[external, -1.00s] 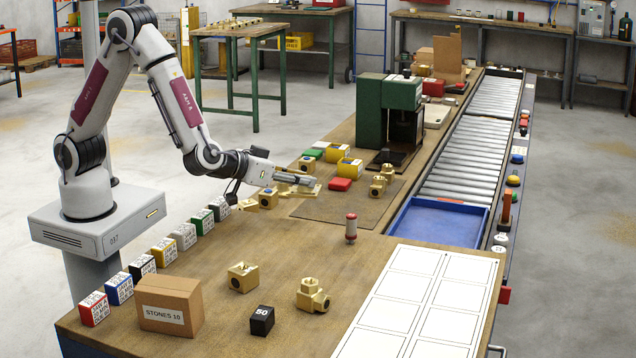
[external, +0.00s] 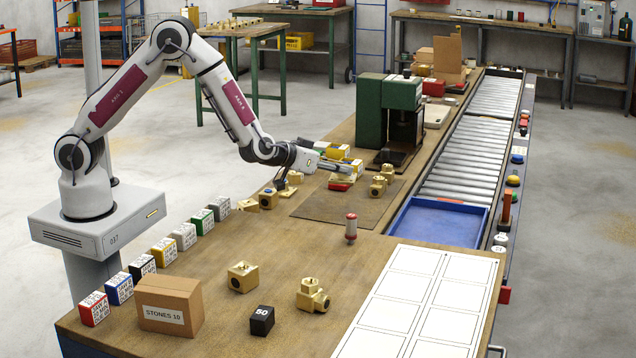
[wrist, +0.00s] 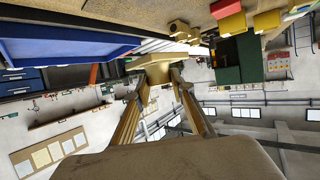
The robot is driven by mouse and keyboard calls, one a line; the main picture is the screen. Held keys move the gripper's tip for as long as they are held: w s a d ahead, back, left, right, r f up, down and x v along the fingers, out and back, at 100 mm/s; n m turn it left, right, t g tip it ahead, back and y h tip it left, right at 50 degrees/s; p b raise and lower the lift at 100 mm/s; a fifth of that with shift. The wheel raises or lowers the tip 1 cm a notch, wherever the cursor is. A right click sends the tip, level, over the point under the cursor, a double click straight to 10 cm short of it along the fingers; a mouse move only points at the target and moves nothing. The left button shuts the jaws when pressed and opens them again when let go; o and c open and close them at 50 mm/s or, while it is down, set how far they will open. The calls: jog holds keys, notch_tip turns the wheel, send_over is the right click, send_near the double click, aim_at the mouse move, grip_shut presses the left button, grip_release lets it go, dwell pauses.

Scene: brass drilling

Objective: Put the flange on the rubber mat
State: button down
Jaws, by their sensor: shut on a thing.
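The brass flange (wrist: 155,62) is held between the fingertips of my gripper (wrist: 160,80) in the wrist view, with its wide side away from the palm. In the external view my gripper (external: 345,168) is above the bench, close to the red block and the yellow blocks. The flange is small and partly hidden there. The rubber mat (external: 335,208) is a flat dark brown sheet on the bench, just in front of the gripper. Its near and middle part is bare.
Brass fittings (external: 378,186) stand at the mat's right side. A red block (external: 341,185) lies by its back edge. The green press (external: 388,115) stands behind, and a blue tray (external: 435,222) lies to the right. A red-capped cylinder (external: 351,228) stands in front.

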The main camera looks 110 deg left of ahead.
aim_at(352, 179)
jog(key=shift+w+a+f+m+t, duration=0.2)
jog(key=shift+w+a+m+t, duration=0.15)
jog(key=shift+w+a, duration=0.45)
jog(key=shift+w+d+r+m+t+h, duration=0.1)
jog(key=shift+w+d+m+t+h, duration=0.15)
jog(key=shift+w, duration=0.3)
jog(key=shift+w+d+m+t+h, duration=0.2)
jog(key=shift+w+h, duration=0.05)
jog(key=shift+w, duration=0.25)
jog(key=shift+w+d, duration=0.2)
jog(key=shift+w, duration=0.1)
jog(key=shift+w+d, duration=0.2)
jog(key=shift+d, duration=0.1)
jog(key=shift+f, duration=0.2)
jog(key=shift+f, duration=3.05)
jog(key=shift+f, duration=1.9)
